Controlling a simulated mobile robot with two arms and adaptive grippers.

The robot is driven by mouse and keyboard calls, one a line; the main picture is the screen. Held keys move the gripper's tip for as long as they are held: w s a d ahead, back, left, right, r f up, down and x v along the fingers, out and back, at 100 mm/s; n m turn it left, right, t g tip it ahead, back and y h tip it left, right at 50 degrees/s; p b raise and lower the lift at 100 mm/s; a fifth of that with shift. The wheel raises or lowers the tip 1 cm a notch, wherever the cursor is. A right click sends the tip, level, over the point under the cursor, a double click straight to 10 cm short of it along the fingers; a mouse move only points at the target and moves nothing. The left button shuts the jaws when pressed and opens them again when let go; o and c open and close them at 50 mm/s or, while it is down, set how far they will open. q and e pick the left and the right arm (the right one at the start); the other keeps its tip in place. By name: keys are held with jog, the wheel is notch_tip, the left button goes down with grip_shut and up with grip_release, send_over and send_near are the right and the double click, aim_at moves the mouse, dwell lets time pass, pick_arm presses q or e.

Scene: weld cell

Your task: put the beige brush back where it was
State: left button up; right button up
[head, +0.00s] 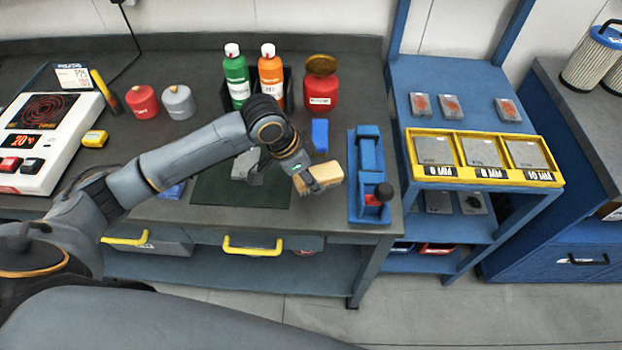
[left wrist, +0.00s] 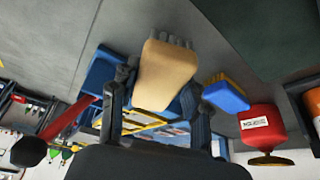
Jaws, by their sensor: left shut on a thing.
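The beige brush (head: 318,178) is in my left gripper (head: 304,186), held above the right part of the dark workbench, between the dark green mat and the blue clamp-like device. In the left wrist view the brush (left wrist: 166,74) sits between the two fingers of my left gripper (left wrist: 160,105), its bristles pointing to the picture's top. A blue brush (head: 320,135) lies on the bench behind it, and it also shows in the left wrist view (left wrist: 226,93). My right gripper is not in view.
The blue device (head: 367,175) with a black-knobbed lever stands right of the brush. Green (head: 236,78) and orange (head: 270,74) bottles and a red can (head: 321,88) stand behind. The dark green mat (head: 220,190) lies left. A yellow tray (head: 484,158) of metal plates is on the blue rack.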

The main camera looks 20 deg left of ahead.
pick_arm(q)
jog(key=shift+w+a+f, duration=0.15)
jog(key=shift+w+f, duration=0.35)
jog(key=shift+f, duration=0.1)
jog(key=f, duration=0.1)
jog(key=f+p, duration=0.1)
jog(key=f, duration=0.1)
jog(key=shift+w+a, duration=0.15)
jog(key=shift+w, duration=0.05)
jog(key=shift+f, duration=0.35)
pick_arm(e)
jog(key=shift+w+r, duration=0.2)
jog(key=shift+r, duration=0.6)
pick_arm(q)
jog(key=shift+f, duration=0.15)
jog(key=o, duration=1.1)
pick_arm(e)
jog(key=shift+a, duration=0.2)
pick_arm(q)
jog(key=shift+a+r, duration=0.1)
jog(key=shift+r, duration=0.4)
jog(key=b+v, duration=0.1)
jog(key=v, duration=1)
jog(key=shift+s+r, duration=0.15)
jog(key=shift+s, duration=0.05)
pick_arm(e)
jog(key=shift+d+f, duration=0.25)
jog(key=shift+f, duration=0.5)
